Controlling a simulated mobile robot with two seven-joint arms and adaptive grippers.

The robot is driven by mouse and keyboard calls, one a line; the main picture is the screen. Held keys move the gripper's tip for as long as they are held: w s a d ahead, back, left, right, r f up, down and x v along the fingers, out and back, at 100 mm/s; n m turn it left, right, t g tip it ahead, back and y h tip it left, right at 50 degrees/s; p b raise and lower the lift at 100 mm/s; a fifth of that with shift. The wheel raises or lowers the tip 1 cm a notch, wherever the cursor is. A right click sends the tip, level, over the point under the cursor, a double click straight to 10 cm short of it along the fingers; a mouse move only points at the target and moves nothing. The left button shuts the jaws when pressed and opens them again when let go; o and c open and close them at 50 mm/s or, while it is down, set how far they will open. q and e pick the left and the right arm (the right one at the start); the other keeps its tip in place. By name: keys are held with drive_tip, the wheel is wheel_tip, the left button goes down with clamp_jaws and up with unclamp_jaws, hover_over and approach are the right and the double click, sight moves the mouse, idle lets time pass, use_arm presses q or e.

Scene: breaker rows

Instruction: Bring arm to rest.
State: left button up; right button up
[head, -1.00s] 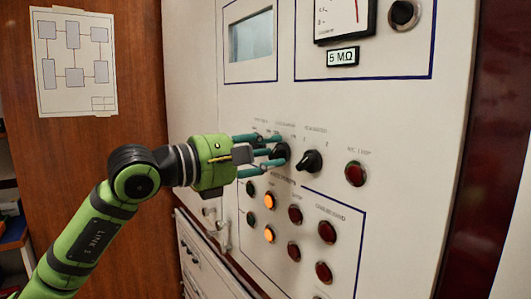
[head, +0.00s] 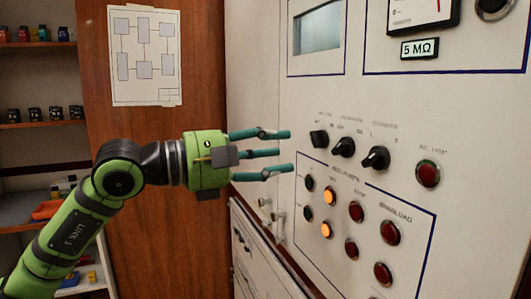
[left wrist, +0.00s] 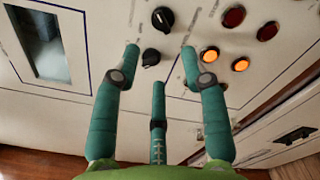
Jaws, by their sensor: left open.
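My left arm comes in from the left in the head view, and its green gripper (head: 283,152) with teal fingers is open and empty. The fingertips point at the pale control panel (head: 470,120) and stand apart from it, left of the rotary knobs. Three black knobs sit in a row: the left knob (head: 319,138), the middle knob (head: 343,147) and the right knob (head: 376,158). In the left wrist view the open gripper (left wrist: 160,50) has its fingers spread, with two black knobs beyond them. My right gripper is not in view.
Below the knobs are two lit orange lamps (head: 326,230) and several dark red ones, with one red lamp (head: 428,174) at right. A screen (head: 318,30) is above. A handle (head: 279,222) juts out below. Shelves (head: 40,90) stand at far left.

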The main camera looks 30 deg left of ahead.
use_arm(q)
drive_tip(key=shift+s+a, duration=0.3)
drive_tip(key=shift+s, duration=0.2)
drive_tip(key=shift+w, duration=0.1)
